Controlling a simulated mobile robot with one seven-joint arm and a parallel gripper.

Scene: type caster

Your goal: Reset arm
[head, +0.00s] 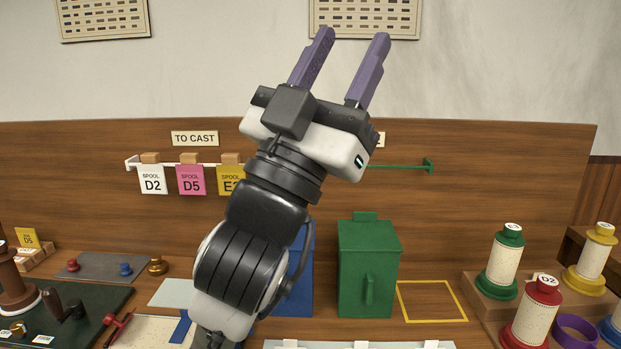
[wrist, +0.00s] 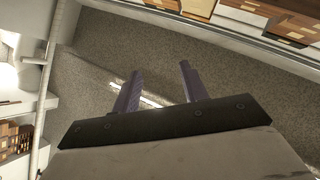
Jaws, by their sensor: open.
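My gripper (head: 345,68) is raised high in the head view, in front of the wooden back board and the pale wall. Its two purple fingers point up and stand apart, with nothing between them. The wrist view also shows my gripper (wrist: 158,88), open and empty, with grey carpet-like floor (wrist: 230,75) beyond the fingers. My arm hides part of the blue box and of the board's right-hand label.
A green box (head: 368,270) and a blue box (head: 301,280) stand behind my arm. Spools (head: 503,258) stand at the right. Cards (head: 191,180) hang from a rail under the "TO CAST" sign (head: 194,139). A yellow-outlined square (head: 432,301) is empty.

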